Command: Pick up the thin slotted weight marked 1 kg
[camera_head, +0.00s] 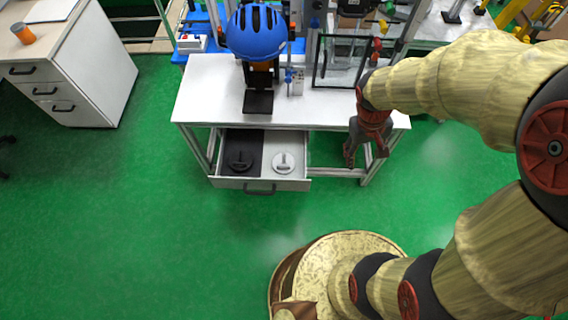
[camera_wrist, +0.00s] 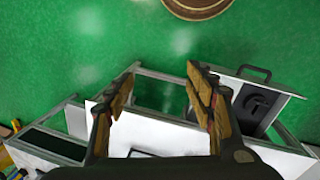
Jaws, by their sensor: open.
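Two slotted weights lie in the open drawer (camera_head: 235,184) under the white table. A dark weight (camera_head: 240,160) is in the dark left compartment. A pale weight (camera_head: 283,163) is in the white right compartment. I cannot read their markings or tell which is thinner. My gripper (camera_head: 366,155) is open and empty, at the table's front right corner, to the right of the drawer and apart from it. In the wrist view the dark weight (camera_wrist: 256,102) shows at the right, beyond the right finger; the pale weight is not visible there. My gripper (camera_wrist: 160,78) shows nothing between its fingers.
The white table (camera_head: 205,95) carries a blue helmet (camera_head: 257,32) on a stand and a clear-panelled frame. The drawer handle (camera_head: 260,190) faces the open green floor. A white cabinet (camera_head: 95,75) with an orange cup (camera_head: 23,33) stands at the left.

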